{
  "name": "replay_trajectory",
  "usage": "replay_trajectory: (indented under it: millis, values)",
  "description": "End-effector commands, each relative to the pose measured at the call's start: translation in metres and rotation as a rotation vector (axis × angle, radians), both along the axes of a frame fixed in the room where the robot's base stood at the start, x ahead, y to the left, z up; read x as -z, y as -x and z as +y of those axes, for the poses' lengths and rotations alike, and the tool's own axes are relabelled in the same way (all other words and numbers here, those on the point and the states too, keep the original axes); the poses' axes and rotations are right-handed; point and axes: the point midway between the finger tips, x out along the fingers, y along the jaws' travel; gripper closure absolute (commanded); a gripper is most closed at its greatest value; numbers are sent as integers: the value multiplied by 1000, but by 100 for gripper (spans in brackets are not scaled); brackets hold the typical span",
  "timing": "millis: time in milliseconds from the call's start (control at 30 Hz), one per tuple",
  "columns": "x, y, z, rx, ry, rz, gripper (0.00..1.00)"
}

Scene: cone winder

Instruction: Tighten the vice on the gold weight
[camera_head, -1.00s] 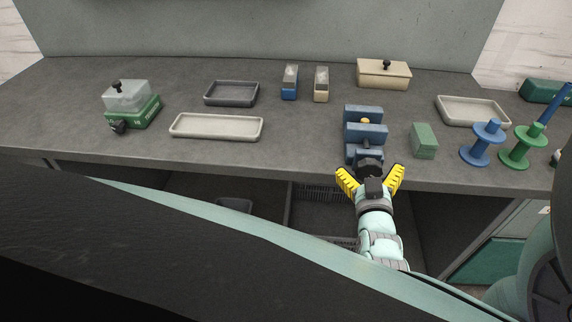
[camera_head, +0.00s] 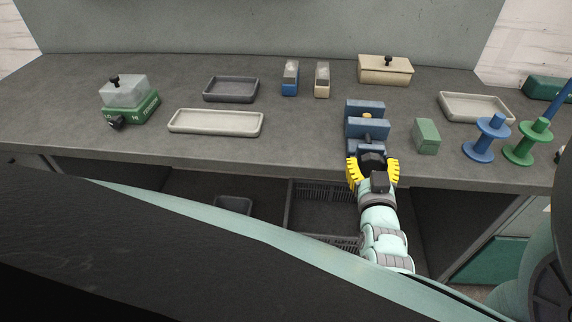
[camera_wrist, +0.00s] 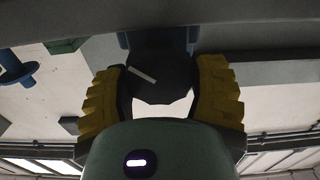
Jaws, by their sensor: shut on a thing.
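The blue vice (camera_head: 366,128) stands near the front edge of the grey bench in the head view. A small gold spot between its jaws, the gold weight (camera_head: 367,115), is mostly hidden by the front jaw. The vice's dark round knob (camera_head: 373,161) faces the front of the bench. My gripper (camera_head: 373,172) has its yellow fingers shut on this knob, one on each side. In the wrist view the dark knob (camera_wrist: 160,80), with a pale line on its face, sits between the two fingers (camera_wrist: 160,100). The weight is not visible there.
A green block (camera_head: 426,136) stands right of the vice, with a blue spool (camera_head: 485,140) and a green spool (camera_head: 527,143) beyond. A pale tray (camera_head: 215,123) lies to the left. Small blue and beige blocks and a lidded beige box (camera_head: 385,70) stand behind.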

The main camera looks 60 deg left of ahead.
Motion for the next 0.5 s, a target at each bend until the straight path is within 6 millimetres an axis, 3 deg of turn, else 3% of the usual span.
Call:
replay_trajectory:
  millis: [467,500]
  values:
    - [-1,-1,-1,2,-63,69,75]
    - [-2,-1,-1,2,-64,69,36]
